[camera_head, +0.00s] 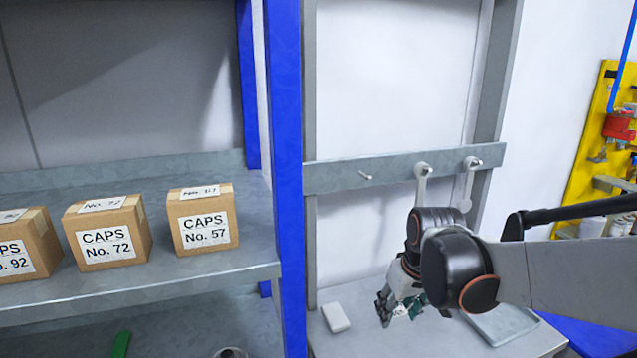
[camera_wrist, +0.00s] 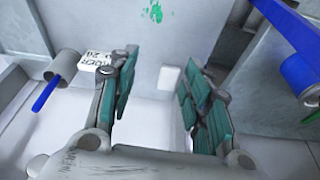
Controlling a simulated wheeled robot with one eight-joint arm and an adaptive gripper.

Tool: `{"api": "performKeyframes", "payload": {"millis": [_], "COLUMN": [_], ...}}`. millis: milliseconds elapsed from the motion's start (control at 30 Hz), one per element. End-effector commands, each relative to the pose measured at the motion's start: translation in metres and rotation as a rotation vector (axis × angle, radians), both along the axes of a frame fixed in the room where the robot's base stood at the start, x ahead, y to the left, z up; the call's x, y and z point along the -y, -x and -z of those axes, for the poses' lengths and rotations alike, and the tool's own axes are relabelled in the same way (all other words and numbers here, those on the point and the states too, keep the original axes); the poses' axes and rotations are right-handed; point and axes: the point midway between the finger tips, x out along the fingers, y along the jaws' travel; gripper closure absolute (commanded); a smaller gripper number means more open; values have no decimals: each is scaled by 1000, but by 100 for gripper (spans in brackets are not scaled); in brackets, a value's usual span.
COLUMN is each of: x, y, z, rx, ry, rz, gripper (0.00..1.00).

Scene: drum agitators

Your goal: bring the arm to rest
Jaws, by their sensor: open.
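My gripper (camera_head: 400,306) hangs low over the grey bench (camera_head: 360,343) at the right, pointing down, in the head view. In the wrist view its two green-padded fingers (camera_wrist: 160,98) are spread apart, with nothing held between them. A pale surface shows beyond the gap. A white label with dark print (camera_wrist: 92,60) shows beside the left finger, partly hidden by it. In the head view my arm link covers part of the bench.
A white block (camera_head: 336,317) lies left of my gripper, a flat grey tray (camera_head: 505,323) right of it. A rail (camera_head: 335,178) with pegs and hanging grey pieces is behind. A blue post (camera_head: 285,180) and shelf with CAPS boxes (camera_head: 203,219) stand left; a yellow tool panel (camera_head: 590,140) right.

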Motion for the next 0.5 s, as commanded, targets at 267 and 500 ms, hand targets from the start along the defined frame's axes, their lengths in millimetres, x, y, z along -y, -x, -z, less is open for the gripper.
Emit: {"api": "performKeyframes", "payload": {"millis": [267,500], "x": [9,15], "y": [64,116], "z": [-11,-6], "rx": [110,206], "ry": [-10,-26], "rz": [84,152], "gripper": [55,55]}}
